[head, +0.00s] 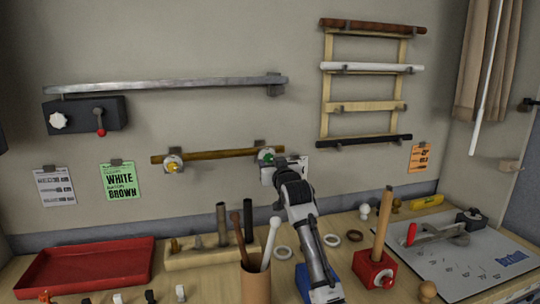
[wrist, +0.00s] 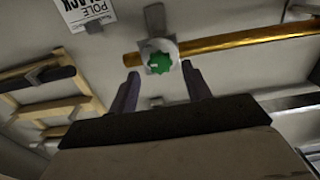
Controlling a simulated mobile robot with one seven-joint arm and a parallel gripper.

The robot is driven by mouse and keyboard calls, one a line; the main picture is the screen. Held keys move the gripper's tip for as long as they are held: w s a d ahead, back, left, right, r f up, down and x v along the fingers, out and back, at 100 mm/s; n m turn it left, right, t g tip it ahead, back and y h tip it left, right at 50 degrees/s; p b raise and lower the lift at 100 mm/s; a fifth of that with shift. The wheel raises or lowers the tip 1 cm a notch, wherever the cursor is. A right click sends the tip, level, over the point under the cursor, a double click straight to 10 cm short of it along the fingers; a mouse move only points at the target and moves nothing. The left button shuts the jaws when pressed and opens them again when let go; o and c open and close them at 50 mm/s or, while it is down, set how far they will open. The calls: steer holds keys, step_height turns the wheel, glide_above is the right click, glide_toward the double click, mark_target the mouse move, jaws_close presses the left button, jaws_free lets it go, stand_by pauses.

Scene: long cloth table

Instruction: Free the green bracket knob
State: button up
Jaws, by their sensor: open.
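The green bracket knob (head: 266,155) sits on a wall bracket at the right end of a brown pole (head: 225,154). In the wrist view the green knob (wrist: 159,62) has a scalloped edge and sits on a pale round bracket, with the golden-brown pole (wrist: 235,41) running off to the right. My gripper (wrist: 159,85) is open, with one finger on each side below the knob. The fingers appear empty. In the head view my gripper (head: 275,172) is at the bracket and hides part of it. I cannot tell whether a finger touches the knob.
A yellow-knobbed bracket (head: 173,164) holds the pole's left end. A ladder-like rack (head: 324,90) hangs at upper right. On the table stand a red tray (head: 85,268), a tool block (head: 200,256), a cup (head: 255,284) and a red block with an upright handle (head: 373,270).

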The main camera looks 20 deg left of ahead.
mark_target(269, 159)
steer(key=shift+p+x, duration=0.55)
steer(key=shift+x, duration=1.2)
steer(key=c, duration=1)
